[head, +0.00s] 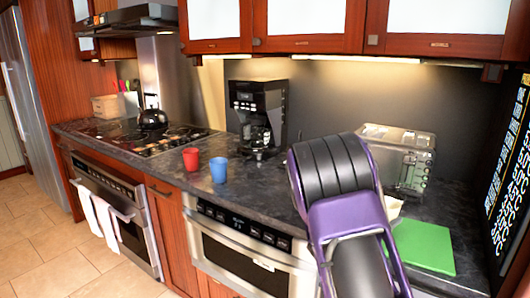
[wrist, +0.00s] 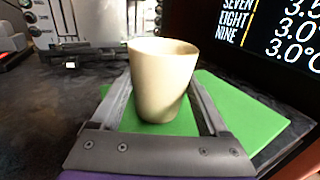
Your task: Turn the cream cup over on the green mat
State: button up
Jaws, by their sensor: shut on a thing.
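The cream cup (wrist: 162,85) stands roughly upright in the wrist view, between the two fingers of my gripper (wrist: 160,78), which is shut on it. Its wider end is at the top, showing a pale oval; its lower end is over the green mat (wrist: 245,112). I cannot tell whether its lower end touches the mat. In the head view the green mat (head: 425,246) lies on the counter at the right, and my arm hides the gripper and most of the cup.
A steel toaster (head: 408,150) stands behind the mat. A red cup (head: 191,159) and a blue cup (head: 218,170) stand farther left on the dark counter, near a black coffee maker (head: 258,112). A dark menu board (head: 510,165) rises at the right.

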notch_tip(320, 180, up, 10)
jog(key=p, duration=0.6)
jog(key=shift+f, duration=0.2)
jog(key=m+b, duration=0.6)
jog(key=b, duration=0.2)
jog(key=shift+b, duration=0.35)
jog(key=m, duration=0.6)
